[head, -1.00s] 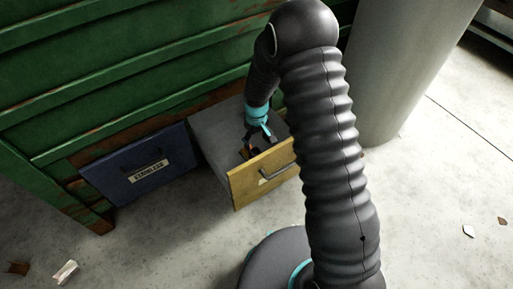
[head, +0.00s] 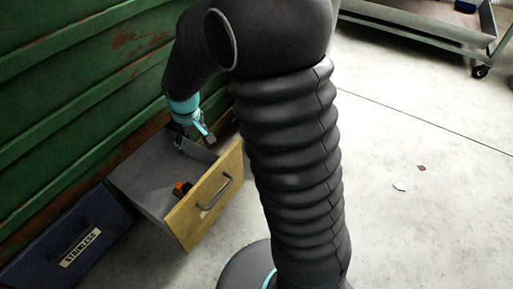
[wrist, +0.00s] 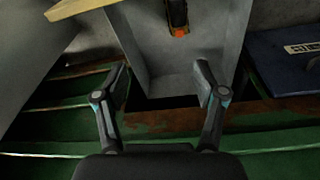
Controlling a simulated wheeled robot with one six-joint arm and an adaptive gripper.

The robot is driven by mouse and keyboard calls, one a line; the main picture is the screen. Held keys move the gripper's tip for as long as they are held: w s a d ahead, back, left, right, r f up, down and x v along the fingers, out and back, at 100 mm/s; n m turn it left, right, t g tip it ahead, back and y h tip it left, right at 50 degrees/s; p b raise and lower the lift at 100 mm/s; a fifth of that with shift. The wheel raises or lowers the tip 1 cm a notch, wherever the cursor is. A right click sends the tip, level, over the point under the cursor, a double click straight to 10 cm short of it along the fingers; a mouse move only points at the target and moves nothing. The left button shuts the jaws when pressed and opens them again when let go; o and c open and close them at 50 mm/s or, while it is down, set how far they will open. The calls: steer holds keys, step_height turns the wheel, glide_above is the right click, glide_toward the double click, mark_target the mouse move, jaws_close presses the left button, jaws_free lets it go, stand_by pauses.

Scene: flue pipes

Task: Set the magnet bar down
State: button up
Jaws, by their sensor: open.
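The magnet bar (head: 182,187), dark with an orange end, lies in the open yellow-fronted drawer (head: 212,196), close behind the front panel. It also shows at the top of the wrist view (wrist: 178,16), partly cut off by the frame edge. I take this dark and orange piece to be the magnet bar. My gripper (head: 195,141) is open and empty over the drawer's rear part, apart from the bar. In the wrist view my gripper (wrist: 163,78) has its two fingers spread, with nothing between them.
A blue drawer front labelled "STAINLESS" (head: 80,247) is left of the open drawer. A green ribbed metal wall (head: 75,85) stands behind. A wheeled cart (head: 425,35) is at the upper right. Concrete floor to the right is mostly clear, with small scraps (head: 400,187).

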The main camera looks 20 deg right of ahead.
steer(key=s+d+r+m+t, duration=0.1)
steer(key=s+d+r, duration=0.2)
steer(key=s+r, duration=0.35)
steer(key=s+d+r+m+t, duration=0.1)
steer(key=s+d+r+m, duration=0.1)
steer(key=s+d+r, duration=0.4)
steer(key=s+d+r+m+t, duration=0.1)
steer(key=s+r, duration=0.3)
steer(key=s, duration=0.7)
steer(key=shift+s+d+r+m+t, duration=0.15)
steer(key=shift+d+r+m+t, duration=0.1)
steer(key=shift+m+t, duration=0.2)
stand_by(0.4)
